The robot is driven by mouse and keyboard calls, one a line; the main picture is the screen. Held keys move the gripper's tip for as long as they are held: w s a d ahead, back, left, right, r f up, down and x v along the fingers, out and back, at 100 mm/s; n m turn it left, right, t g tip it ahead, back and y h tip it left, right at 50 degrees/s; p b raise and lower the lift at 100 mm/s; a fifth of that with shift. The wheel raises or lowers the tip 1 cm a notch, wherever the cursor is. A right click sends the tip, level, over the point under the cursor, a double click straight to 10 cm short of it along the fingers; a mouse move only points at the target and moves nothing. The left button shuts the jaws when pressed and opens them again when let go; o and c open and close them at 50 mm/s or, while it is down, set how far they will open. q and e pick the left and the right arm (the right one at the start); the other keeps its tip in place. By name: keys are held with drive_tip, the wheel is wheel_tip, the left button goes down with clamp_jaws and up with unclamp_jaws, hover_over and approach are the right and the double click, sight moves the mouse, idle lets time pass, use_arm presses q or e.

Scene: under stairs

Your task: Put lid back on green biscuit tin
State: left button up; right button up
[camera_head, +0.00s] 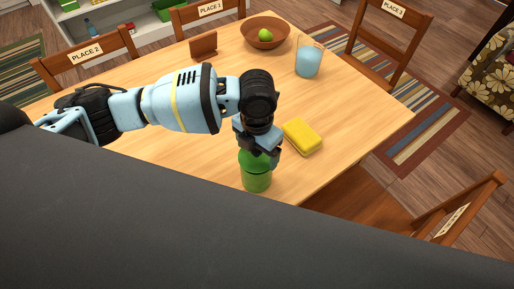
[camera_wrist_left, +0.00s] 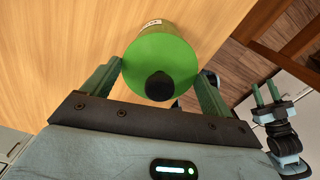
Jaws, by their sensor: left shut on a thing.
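The green biscuit tin (camera_head: 256,181) stands upright on the wooden table near its front edge. A pale label on its side shows at the top of the left wrist view. The green lid (camera_wrist_left: 165,57) with a black knob (camera_wrist_left: 160,86) is between the fingers of my left gripper (camera_head: 258,152), which is shut on it. The lid is at the top of the tin, in line with it; I cannot tell whether it is fully seated. My right gripper (camera_wrist_left: 267,95) shows only in the left wrist view, apart from the tin, with its two fingers spread and empty.
A yellow sponge-like block (camera_head: 302,137) lies just right of the tin. A blue glass (camera_head: 308,61), a brown bowl (camera_head: 265,34) with a green fruit, and a small brown stand (camera_head: 203,46) are farther back. Chairs surround the table (camera_head: 356,98). Its right part is clear.

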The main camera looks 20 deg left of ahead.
drive_tip(key=shift+w+r, duration=0.15)
drive_tip(key=shift+r, duration=0.05)
use_arm(q)
drive_tip(key=shift+f, duration=0.75)
use_arm(e)
drive_tip(key=shift+s+f, duration=0.25)
drive_tip(key=shift+f, duration=0.1)
use_arm(q)
drive_tip(key=o, duration=0.9)
drive_tip(key=shift+r, duration=0.1)
use_arm(e)
drive_tip(key=shift+r, duration=0.1)
use_arm(q)
drive_tip(key=shift+r+p, duration=0.6)
drive_tip(key=shift+r, duration=2.35)
use_arm(e)
drive_tip(key=shift+t, duration=0.5)
drive_tip(key=shift+w+r, duration=1.45)
drive_tip(key=shift+r, duration=0.25)
